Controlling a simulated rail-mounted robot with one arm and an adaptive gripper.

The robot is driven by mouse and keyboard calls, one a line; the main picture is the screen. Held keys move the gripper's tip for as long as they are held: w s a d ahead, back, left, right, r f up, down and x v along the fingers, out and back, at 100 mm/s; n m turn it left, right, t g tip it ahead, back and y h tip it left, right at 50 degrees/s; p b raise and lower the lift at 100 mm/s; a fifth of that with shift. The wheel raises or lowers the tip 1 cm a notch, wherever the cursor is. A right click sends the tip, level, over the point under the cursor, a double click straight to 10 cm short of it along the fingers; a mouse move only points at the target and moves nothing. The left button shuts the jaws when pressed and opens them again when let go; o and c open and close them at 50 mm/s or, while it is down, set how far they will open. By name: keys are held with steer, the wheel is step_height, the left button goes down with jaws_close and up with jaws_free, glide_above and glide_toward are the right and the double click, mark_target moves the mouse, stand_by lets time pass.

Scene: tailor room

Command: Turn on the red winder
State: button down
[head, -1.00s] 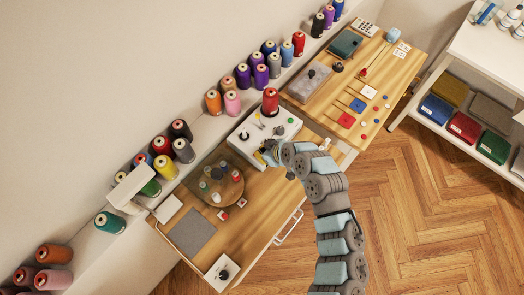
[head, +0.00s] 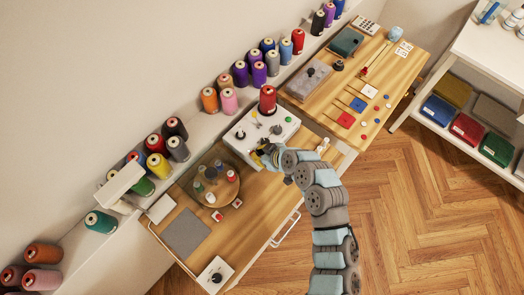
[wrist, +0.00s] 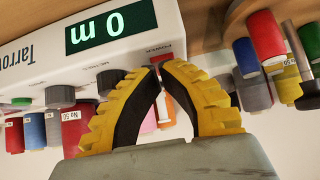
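The winder (head: 244,137) is a white box with a red thread spool (head: 267,100) on top, on the wooden table. In the wrist view, which is upside down, its front face (wrist: 40,57) shows a green display (wrist: 111,25) reading "0 m" and dark knobs. A red switch (wrist: 166,108) under a power label shows between and behind my fingers. My gripper (wrist: 159,66) has yellow and black fingers with tips together, right at the switch. Contact cannot be told. In the head view my gripper (head: 262,154) is at the winder's front side, partly hidden by my arm.
A round wooden rack (head: 232,190) with small spools stands left of the winder. A grey mat (head: 188,232) and a white box with a black knob (head: 215,274) lie further left. Thread cones line the wall shelf. A second table (head: 392,97) holds sewing items at right.

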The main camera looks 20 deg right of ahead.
steer(key=shift+w, duration=0.1)
steer(key=shift+w+a+r, duration=0.3)
steer(key=shift+w+a, duration=0.1)
steer(key=shift+w, duration=0.2)
steer(key=shift+r, duration=0.5)
steer(key=r, duration=0.1)
steer(key=r+p, duration=0.2)
steer(key=shift+s+d+r, duration=0.25)
steer(key=shift+s+d, duration=0.05)
steer(key=shift+s, duration=0.1)
steer(key=s+f+v, duration=0.1)
steer(key=v, duration=0.8)
steer(key=shift+d, duration=0.2)
steer(key=shift+r, duration=0.1)
